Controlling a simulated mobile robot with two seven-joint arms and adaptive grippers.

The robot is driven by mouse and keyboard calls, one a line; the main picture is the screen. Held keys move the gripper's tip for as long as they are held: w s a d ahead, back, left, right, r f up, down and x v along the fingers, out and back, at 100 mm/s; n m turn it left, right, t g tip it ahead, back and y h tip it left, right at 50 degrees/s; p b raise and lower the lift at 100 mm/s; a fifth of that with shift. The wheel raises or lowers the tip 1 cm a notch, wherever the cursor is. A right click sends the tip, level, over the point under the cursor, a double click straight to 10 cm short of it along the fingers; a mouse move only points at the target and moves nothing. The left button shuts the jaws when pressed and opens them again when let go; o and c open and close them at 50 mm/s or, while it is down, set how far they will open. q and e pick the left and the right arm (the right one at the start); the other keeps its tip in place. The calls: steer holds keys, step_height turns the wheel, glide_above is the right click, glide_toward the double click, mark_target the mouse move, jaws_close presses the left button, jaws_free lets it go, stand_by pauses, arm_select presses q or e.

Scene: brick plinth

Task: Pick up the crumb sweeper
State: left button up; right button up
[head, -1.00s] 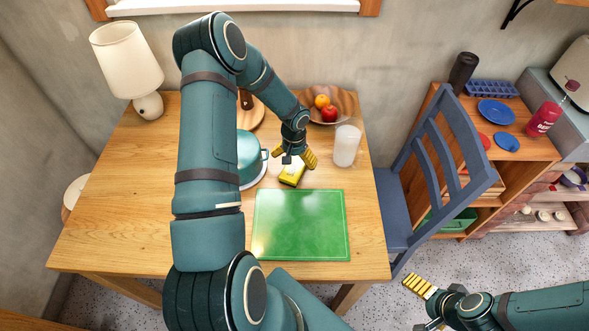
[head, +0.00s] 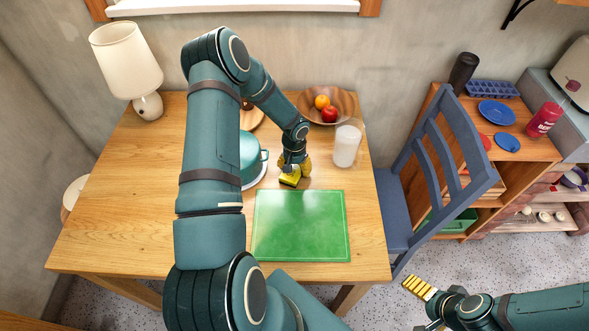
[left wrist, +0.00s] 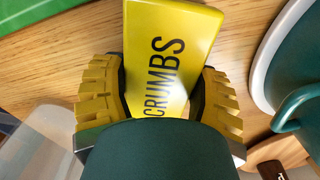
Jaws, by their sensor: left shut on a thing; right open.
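The crumb sweeper is a yellow block (head: 289,179) on the wooden table, just behind the green board in the head view. In the left wrist view the sweeper (left wrist: 170,60) shows the black word CRUMBS on its face. My left gripper (head: 294,168) is shut on it, with one yellow ridged finger on each side in the left wrist view (left wrist: 160,100). Part of the sweeper is hidden behind the gripper. I cannot tell whether it touches the table. My right gripper (head: 425,305) is open and empty at the lower right, away from the table.
A teal pot (head: 250,160) stands close left of the sweeper. A clear cup (head: 346,147) stands to its right. A fruit bowl (head: 344,100) lies behind. The green board (head: 300,225) is bare. A blue chair (head: 400,205) stands right of the table.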

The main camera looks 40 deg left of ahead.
mark_target(295, 167)
arm_select(q)
steer(key=shift+r, duration=0.15)
step_height(295, 167, up, 10)
steer(key=shift+f+p, duration=0.1)
steer(key=shift+p, duration=0.4)
steer(key=s+d+r+m, duration=0.1)
steer(key=s+d+r, duration=0.1)
steer(key=d, duration=0.9)
steer(key=s+d+r+m+b, duration=0.1)
steer(key=s+d+r+m, duration=0.1)
steer(key=d, duration=1)
steer(key=shift+d+r+m+b, duration=0.15)
steer(key=shift+r+m+b, duration=0.15)
steer(key=shift+r, duration=0.25)
arm_select(e)
steer(key=shift+s+f, duration=0.1)
steer(key=shift+f, duration=0.2)
